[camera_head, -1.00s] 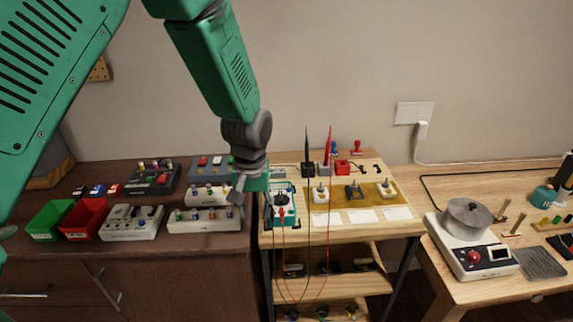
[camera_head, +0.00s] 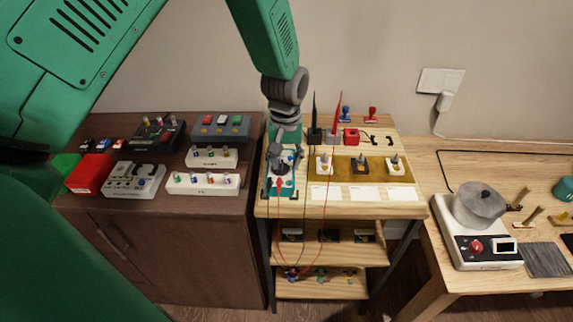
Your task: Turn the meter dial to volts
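The meter (camera_head: 281,185) is a teal box at the left end of the light wooden stand. Its dark dial (camera_head: 281,169) faces up, partly covered by my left gripper (camera_head: 283,160). The gripper hangs down over the dial; whether it touches the dial is too small to tell. The dial's marks cannot be read. A red lead and a black lead run from the meter down past the stand's front and up to a red probe (camera_head: 335,116) and a black probe (camera_head: 314,118). My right gripper does not show.
Right of the meter, several switches stand on a mustard mat (camera_head: 342,169). White cards (camera_head: 365,193) lie before it. Pedals and a red bin (camera_head: 90,174) crowd the brown cabinet at left. A pot (camera_head: 478,204) sits on the right table.

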